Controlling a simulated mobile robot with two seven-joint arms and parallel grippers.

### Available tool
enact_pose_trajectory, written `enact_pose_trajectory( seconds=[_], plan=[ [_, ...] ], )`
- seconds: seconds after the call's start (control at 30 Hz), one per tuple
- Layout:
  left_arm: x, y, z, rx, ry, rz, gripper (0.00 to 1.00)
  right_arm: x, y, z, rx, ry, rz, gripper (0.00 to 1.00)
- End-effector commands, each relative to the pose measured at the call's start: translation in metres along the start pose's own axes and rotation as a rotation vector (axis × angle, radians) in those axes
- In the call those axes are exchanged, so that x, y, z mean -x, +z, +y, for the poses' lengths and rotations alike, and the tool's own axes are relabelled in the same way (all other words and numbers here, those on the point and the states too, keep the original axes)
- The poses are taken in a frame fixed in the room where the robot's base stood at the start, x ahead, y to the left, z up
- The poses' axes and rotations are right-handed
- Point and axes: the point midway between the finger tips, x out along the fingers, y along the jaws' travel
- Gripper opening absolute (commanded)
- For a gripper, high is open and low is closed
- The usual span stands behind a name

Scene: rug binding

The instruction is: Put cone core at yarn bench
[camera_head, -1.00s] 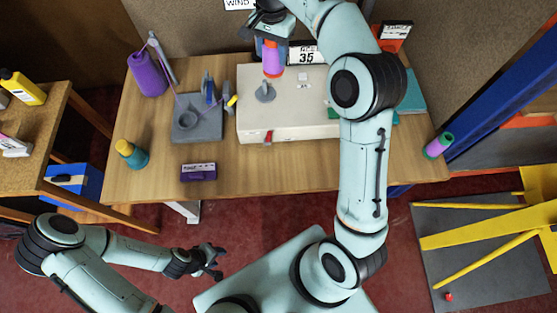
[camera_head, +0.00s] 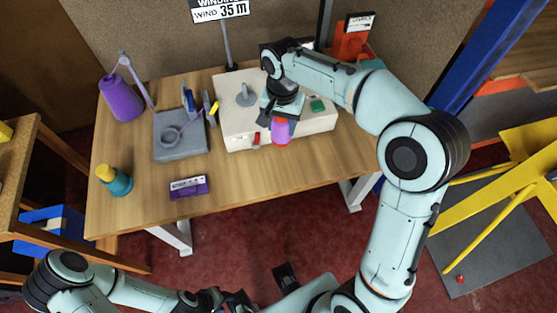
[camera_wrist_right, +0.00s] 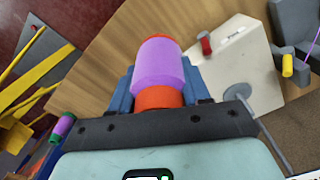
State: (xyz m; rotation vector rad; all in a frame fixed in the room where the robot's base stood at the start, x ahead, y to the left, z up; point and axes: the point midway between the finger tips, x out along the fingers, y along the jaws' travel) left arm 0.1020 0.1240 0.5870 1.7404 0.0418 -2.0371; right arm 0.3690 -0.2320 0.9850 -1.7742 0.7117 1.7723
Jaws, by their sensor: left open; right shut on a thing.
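The cone core (camera_head: 281,131) is purple-pink with orange ends. My right gripper (camera_head: 278,112) is shut on it and holds it over the front edge of the pale winder box. In the right wrist view the core (camera_wrist_right: 160,66) sits between the blue finger pads of the right gripper (camera_wrist_right: 158,84), with wood beyond it. Whether it touches anything below cannot be told. The yarn bench (camera_head: 240,177) is a wooden table. My left gripper (camera_head: 232,300) is open and empty low in the picture, away from the bench.
The winder box (camera_head: 318,122) has a grey spindle (camera_head: 245,97). A purple cone (camera_head: 121,99), grey stand (camera_head: 180,148), teal-yellow cone (camera_head: 115,181) and purple box (camera_head: 189,187) stand left. A purple-green spool (camera_wrist_right: 63,126) shows in the wrist view. The bench's front middle is clear.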

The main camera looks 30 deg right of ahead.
Motion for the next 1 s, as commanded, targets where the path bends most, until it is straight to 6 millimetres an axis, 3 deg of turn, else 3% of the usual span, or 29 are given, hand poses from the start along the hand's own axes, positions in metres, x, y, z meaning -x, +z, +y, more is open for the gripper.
enact_pose_trajectory(
  seconds=[0.03, 0.2, 0.4, 0.57, 0.8, 1.0],
  plan=[
    [-0.005, 0.001, -0.002, 0.001, -0.001, -0.002, 0.43, -0.018, 0.001, 0.002, -0.001, 0.005, -0.005, 0.11],
    [-0.010, 0.002, -0.004, 0.002, -0.002, -0.005, 0.43, -0.064, 0.001, 0.002, -0.002, 0.005, -0.004, 0.11],
    [-0.014, 0.003, -0.006, 0.002, -0.002, -0.006, 0.43, -0.102, 0.000, 0.001, -0.001, 0.003, -0.003, 0.11],
    [-0.015, 0.003, -0.006, 0.003, -0.002, -0.006, 0.43, -0.114, 0.000, 0.001, -0.002, 0.001, -0.001, 0.11],
    [-0.018, 0.003, -0.008, 0.003, -0.003, -0.008, 0.43, -0.148, 0.000, 0.001, -0.001, 0.002, -0.002, 0.11],
    [-0.018, 0.003, -0.008, 0.003, -0.003, -0.008, 0.43, -0.154, 0.000, 0.000, -0.001, -0.001, 0.000, 0.11]
  ],
)
